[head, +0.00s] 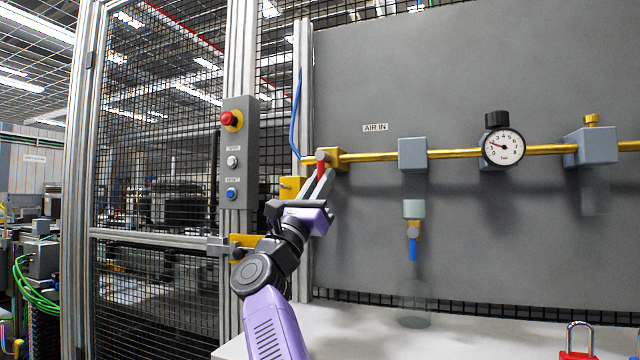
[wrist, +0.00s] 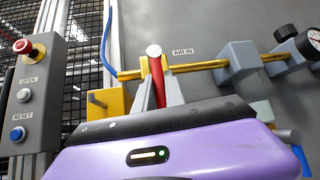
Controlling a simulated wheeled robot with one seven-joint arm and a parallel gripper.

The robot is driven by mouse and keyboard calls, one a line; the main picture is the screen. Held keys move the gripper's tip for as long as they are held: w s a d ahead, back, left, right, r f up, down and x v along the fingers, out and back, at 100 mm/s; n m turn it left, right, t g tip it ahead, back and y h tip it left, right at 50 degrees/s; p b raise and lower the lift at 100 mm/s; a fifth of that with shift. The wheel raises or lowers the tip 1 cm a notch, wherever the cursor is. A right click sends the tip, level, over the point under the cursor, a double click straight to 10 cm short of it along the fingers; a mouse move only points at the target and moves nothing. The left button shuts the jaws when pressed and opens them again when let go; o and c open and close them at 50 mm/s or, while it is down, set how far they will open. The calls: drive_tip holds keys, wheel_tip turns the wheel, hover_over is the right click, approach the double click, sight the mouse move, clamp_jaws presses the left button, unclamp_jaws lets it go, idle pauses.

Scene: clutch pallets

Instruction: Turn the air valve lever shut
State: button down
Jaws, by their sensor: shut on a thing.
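The air valve at the left end of the brass pipe has a yellow body (head: 341,159) and a red lever (head: 321,169). The lever hangs down from its round grey pivot, across the line of the pipe. My gripper (head: 321,186) reaches up from below and is shut on the lever. In the wrist view the red lever (wrist: 158,80) stands between my two grey fingers (wrist: 160,92), with the pivot cap just above them. The lower end of the lever is hidden by the fingers and my gripper's body.
A control box (head: 238,155) with a red stop button is on the post to the left. An AIR IN label (head: 375,127) is above the pipe (head: 455,153). A gauge (head: 503,147) is further right. A red padlock (head: 578,354) is at the lower right. A pale bench (head: 400,340) lies below.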

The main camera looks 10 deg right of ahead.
idle(0.4)
drive_tip(key=c, duration=1.4)
unclamp_jaws()
drive_tip(key=shift+a, duration=0.1)
drive_tip(key=p+v, duration=0.1)
drive_tip(key=v, duration=0.6)
drive_tip(key=shift+a+f, duration=0.2)
drive_tip(key=shift+f, duration=0.05)
drive_tip(key=shift+s, duration=0.15)
